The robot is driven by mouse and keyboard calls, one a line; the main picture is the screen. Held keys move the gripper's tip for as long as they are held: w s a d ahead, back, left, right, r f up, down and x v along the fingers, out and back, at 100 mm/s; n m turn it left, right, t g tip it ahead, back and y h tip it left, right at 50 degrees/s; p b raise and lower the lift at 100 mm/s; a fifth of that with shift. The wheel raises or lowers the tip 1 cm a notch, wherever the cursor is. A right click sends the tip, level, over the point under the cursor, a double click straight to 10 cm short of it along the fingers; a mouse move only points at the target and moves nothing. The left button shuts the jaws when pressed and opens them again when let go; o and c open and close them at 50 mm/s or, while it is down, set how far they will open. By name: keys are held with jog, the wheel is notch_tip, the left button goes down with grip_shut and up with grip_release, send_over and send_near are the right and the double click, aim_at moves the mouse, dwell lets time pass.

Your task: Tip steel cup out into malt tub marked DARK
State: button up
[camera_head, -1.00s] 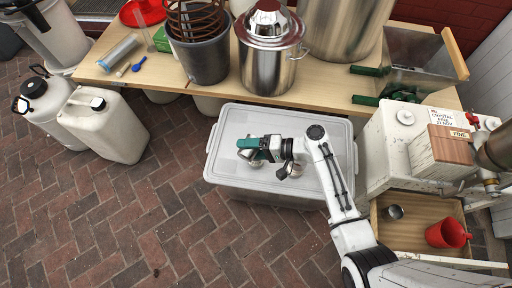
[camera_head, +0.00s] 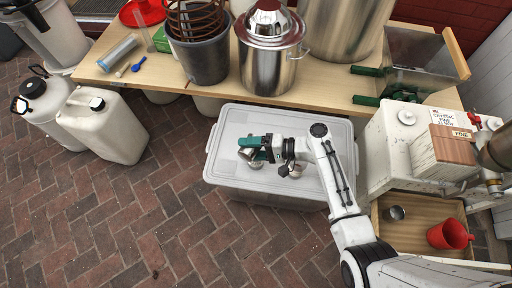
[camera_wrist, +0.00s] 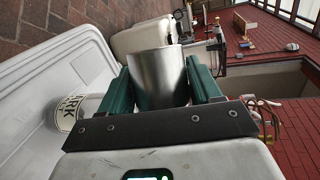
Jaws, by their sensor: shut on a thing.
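The steel cup (camera_wrist: 158,78) is between the two green fingers of my gripper (camera_wrist: 160,88) in the wrist view, and they are shut on it. It appears tipped far over, close to lying on its side; its contents and any flow are hidden. In the head view my gripper (camera_head: 256,150) is over the grey lidded box (camera_head: 226,176); the cup and tub there are small and partly hidden.
A second steel cup (camera_head: 393,213) and a red jug (camera_head: 449,235) sit in a wooden drawer at the right. The bench (camera_head: 330,88) behind holds a steel pot (camera_head: 268,62) and a dark bucket (camera_head: 204,55). White jugs (camera_head: 108,128) stand on the brick floor at left.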

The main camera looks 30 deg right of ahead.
jog(key=shift+w+d+r+m+y+b, duration=0.1)
jog(key=shift+w+d+r+m+y, duration=0.1)
jog(key=shift+m+y, duration=0.25)
jog(key=shift+w+d+r+m+y+b, duration=0.1)
jog(key=shift+d+r+m+y, duration=0.15)
jog(key=shift+m, duration=0.45)
jog(key=shift+w+d+r+m+y+b, duration=0.1)
jog(key=shift+d+r+m+y, duration=0.15)
jog(key=shift+m, duration=0.3)
dwell(3.0)
jog(key=shift+a+f, duration=0.1)
